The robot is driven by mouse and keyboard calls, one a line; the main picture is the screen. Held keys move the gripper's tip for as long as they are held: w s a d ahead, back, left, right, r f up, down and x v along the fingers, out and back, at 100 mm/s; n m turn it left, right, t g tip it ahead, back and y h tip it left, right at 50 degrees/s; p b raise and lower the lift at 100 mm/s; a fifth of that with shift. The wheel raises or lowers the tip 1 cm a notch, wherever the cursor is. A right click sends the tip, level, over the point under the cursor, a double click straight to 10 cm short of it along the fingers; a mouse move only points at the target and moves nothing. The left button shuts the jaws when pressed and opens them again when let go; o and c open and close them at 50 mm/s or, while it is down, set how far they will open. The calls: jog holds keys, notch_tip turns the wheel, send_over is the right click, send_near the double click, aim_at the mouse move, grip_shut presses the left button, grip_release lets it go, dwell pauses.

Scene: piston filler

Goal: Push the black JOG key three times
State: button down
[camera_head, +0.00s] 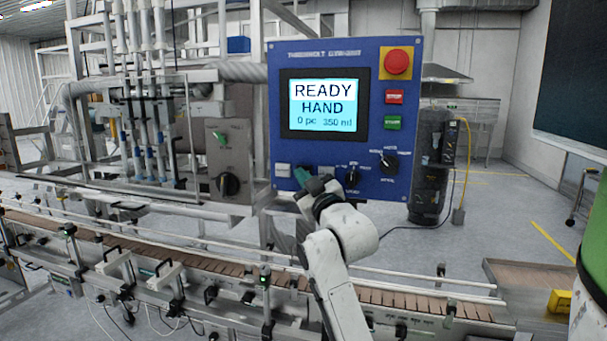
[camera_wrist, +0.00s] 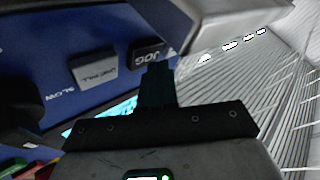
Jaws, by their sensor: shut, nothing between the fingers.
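The black JOG key (camera_wrist: 147,53) shows in the wrist view on the blue panel, its label upside down. My gripper (camera_wrist: 156,70) is shut and empty. Its dark fingertips overlap the key's near edge in the picture; I cannot tell whether they touch it. In the head view my gripper (camera_head: 302,176) is at the lower part of the blue control panel (camera_head: 400,120), and it hides the JOG key there. The panel's screen (camera_head: 324,104) reads READY, HAND, 0 pc, 350 ml.
Two black knobs (camera_head: 388,162) are to the right. A red button (camera_head: 396,62) is higher up. A conveyor (camera_head: 190,262) runs below the panel.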

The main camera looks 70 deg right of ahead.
jog(key=shift+d, duration=0.4)
dwell(0.8)
jog(key=shift+a, duration=0.8)
jog(key=shift+s+a+p, duration=0.2)
jog(key=shift+a+p, duration=0.15)
jog(key=shift+a, duration=2.2)
